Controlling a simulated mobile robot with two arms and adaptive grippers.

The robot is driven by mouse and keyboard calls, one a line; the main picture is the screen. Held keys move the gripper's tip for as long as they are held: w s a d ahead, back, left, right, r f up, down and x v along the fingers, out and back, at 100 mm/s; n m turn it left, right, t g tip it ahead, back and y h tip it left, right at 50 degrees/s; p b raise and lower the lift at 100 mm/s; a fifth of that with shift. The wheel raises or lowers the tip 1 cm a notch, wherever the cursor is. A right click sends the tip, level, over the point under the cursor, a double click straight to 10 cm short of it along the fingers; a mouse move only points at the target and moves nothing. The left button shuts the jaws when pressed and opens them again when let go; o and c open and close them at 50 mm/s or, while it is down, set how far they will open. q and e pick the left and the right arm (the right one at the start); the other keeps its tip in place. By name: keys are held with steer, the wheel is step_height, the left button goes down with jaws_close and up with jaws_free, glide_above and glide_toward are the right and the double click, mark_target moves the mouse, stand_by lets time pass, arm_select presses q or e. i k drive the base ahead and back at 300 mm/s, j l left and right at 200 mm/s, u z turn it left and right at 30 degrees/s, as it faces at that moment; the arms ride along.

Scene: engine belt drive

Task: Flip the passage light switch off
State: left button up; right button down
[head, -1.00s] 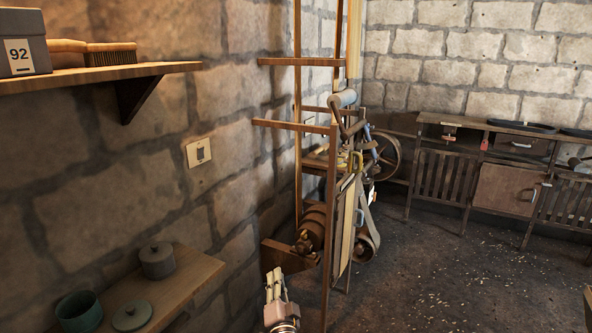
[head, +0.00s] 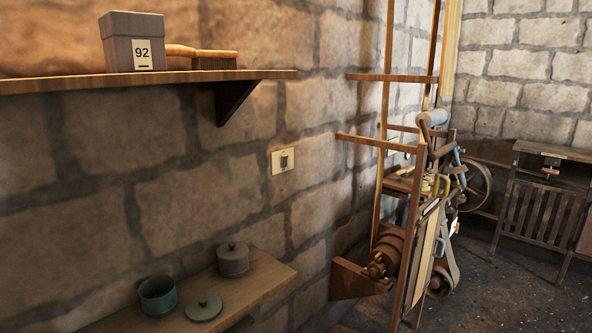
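The light switch (head: 283,161) is a small cream plate with a dark grey rocker, set on the stone wall between the upper shelf and the wooden frame of the belt machine. Its rocker is too small in the head view to tell which way it is set. Neither of my grippers is in the picture now, and nothing touches the switch.
An upper shelf (head: 60,84) holds a grey box (head: 134,41) marked 92 and a brush (head: 215,60). A lower shelf (head: 262,277) holds a green cup (head: 158,295), a lidded pot (head: 233,259) and a lid (head: 204,306). The belt machine (head: 405,250) stands right of the switch.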

mark_target(284, 161)
steer(key=i+u, duration=0.1)
steer(key=i, duration=0.45)
steer(key=i+l+u, duration=0.1)
steer(key=i, duration=0.4)
steer(key=i+l, duration=0.2)
steer(key=i, duration=0.3)
steer(key=i+l+u, duration=0.15)
steer(key=i, duration=0.4)
